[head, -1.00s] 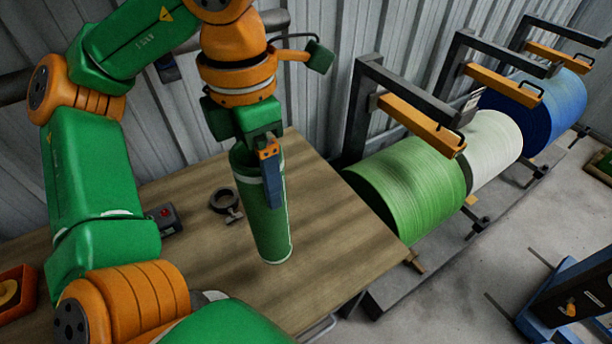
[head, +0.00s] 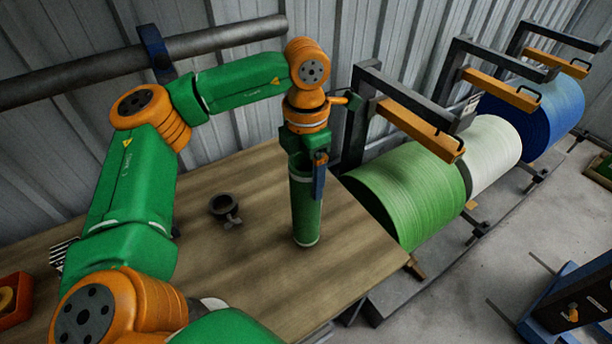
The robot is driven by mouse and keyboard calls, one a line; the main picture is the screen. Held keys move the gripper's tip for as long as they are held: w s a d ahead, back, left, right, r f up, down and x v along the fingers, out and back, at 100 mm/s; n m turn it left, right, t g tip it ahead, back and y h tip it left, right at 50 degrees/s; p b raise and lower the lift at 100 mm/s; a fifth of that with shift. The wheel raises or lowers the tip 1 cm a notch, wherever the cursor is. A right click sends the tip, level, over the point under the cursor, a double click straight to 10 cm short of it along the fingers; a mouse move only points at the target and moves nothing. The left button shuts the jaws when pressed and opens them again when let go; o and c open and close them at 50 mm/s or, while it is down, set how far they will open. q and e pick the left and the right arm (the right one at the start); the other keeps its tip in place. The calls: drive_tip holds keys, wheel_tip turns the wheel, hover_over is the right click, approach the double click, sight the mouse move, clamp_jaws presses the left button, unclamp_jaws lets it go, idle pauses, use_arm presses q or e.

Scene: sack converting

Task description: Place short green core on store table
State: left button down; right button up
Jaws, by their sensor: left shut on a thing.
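The short green core (head: 306,218) is a green cylinder with a pale band near its lower end. It stands upright at the right part of the wooden store table (head: 240,275). Its lower end appears at the tabletop; I cannot tell whether it touches. My left gripper (head: 318,178) is shut on the core's upper end from above, with a dark blue finger along its side. The gripper hides the core's top. My right gripper is not in view.
A dark ring clamp (head: 224,208) lies on the table left of the core. A red box (head: 14,300) is at the far left. The table's front middle is clear.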

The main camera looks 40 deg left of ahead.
use_arm(q)
drive_tip(key=shift+f, duration=0.7)
drive_tip(key=shift+c, duration=1.5)
unclamp_jaws()
drive_tip(key=shift+f, duration=0.2)
drive_tip(key=o, duration=0.3)
drive_tip(key=shift+s, duration=0.1)
drive_tip(key=shift+r, duration=0.35)
wheel_tip(320, 180, up, 12)
drive_tip(key=p, duration=0.1)
drive_tip(key=shift+f, duration=0.15)
